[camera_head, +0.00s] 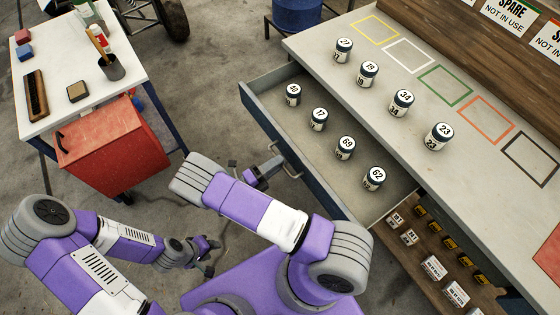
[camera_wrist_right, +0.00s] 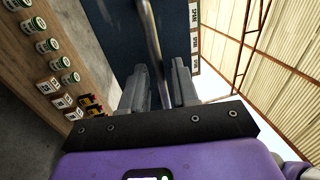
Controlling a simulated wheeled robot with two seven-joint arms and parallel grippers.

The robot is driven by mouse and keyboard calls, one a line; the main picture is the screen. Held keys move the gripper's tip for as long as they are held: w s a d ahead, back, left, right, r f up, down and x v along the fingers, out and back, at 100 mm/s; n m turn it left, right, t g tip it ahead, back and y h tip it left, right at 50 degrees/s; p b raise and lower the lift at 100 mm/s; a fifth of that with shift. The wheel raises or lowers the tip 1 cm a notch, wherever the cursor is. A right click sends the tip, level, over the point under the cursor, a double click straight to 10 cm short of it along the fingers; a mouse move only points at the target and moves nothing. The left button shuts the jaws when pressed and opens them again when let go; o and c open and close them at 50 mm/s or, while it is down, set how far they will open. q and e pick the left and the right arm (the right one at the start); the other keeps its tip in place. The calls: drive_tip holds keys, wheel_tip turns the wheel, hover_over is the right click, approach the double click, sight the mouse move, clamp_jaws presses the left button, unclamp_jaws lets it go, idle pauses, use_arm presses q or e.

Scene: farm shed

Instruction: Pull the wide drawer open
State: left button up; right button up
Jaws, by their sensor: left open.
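The wide drawer (camera_head: 265,103) is pulled well out from under the bench top, with its inside in view. Its metal bar handle (camera_head: 287,160) is on the front. My right gripper (camera_head: 273,164) is at this handle. In the right wrist view, the handle (camera_wrist_right: 152,40) runs between the fingers of my right gripper (camera_wrist_right: 162,82), which look closed around it. The blue drawer front (camera_wrist_right: 120,30) is just beyond. My left gripper (camera_head: 212,254) is open and empty, low over the floor, away from the drawer.
Several numbered jars stand in the drawer and on the bench top (camera_head: 330,75) near coloured outlines. A lower shelf (camera_head: 410,255) holds small boxes. A red cabinet (camera_head: 110,150) and white table (camera_head: 60,110) stand at left. Floor lies between.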

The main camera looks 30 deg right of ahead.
drive_tip(key=shift+x, duration=0.75)
clamp_jaws()
